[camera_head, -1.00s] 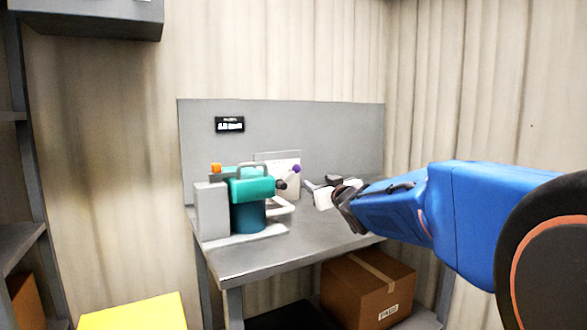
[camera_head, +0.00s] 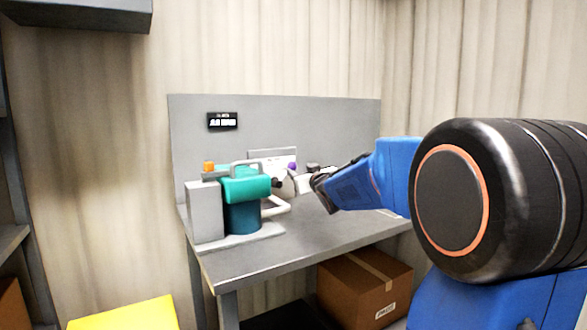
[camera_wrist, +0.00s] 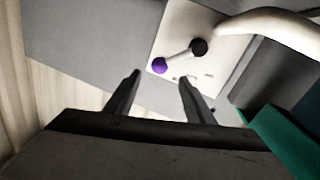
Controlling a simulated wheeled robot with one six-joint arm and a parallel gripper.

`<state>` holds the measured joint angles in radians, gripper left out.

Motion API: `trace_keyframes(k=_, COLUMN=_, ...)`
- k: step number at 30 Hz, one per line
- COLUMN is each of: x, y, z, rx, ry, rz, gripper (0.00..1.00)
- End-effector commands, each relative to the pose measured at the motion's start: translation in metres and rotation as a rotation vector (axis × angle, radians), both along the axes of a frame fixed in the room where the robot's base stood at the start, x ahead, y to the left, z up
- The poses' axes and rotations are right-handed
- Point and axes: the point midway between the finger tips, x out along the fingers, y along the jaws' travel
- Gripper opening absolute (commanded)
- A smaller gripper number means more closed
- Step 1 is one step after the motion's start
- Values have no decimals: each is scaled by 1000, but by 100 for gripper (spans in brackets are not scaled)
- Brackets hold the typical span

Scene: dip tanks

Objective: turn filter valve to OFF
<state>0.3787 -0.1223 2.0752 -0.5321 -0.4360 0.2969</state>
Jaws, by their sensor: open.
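The filter valve shows in the wrist view as a short pale lever with a purple knob (camera_wrist: 159,65) at one end and a black hub (camera_wrist: 199,48) at the other. It sits on a white plate (camera_wrist: 225,68) with small print too blurred to read. My gripper (camera_wrist: 158,76) is open and empty, with the purple knob just beyond its fingertips, apparently apart. In the head view the purple knob (camera_head: 292,166) shows to the right of the teal filter body (camera_head: 246,190).
A cardboard box (camera_head: 365,287) sits under the bench. A yellow surface (camera_head: 125,314) is at lower left. The bench's right part is clear.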

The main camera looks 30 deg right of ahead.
Motion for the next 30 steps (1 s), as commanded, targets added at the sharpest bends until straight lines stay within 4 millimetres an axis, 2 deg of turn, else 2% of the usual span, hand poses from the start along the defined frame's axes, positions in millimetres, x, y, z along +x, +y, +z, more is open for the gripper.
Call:
trace_keyframes(k=6, x=36, y=-5, z=-1, rx=1, ry=1, rz=1, gripper=49)
trace_keyframes(k=15, x=71, y=-11, z=0, rx=0, ry=0, rz=0, gripper=49)
trace_keyframes(k=28, x=78, y=-13, z=0, rx=1, ry=0, rz=0, gripper=49)
trace_keyframes(k=29, x=78, y=-13, z=0, rx=1, ry=0, rz=0, gripper=44)
trace_keyframes(k=30, x=78, y=-12, z=0, rx=1, ry=0, rz=0, gripper=34)
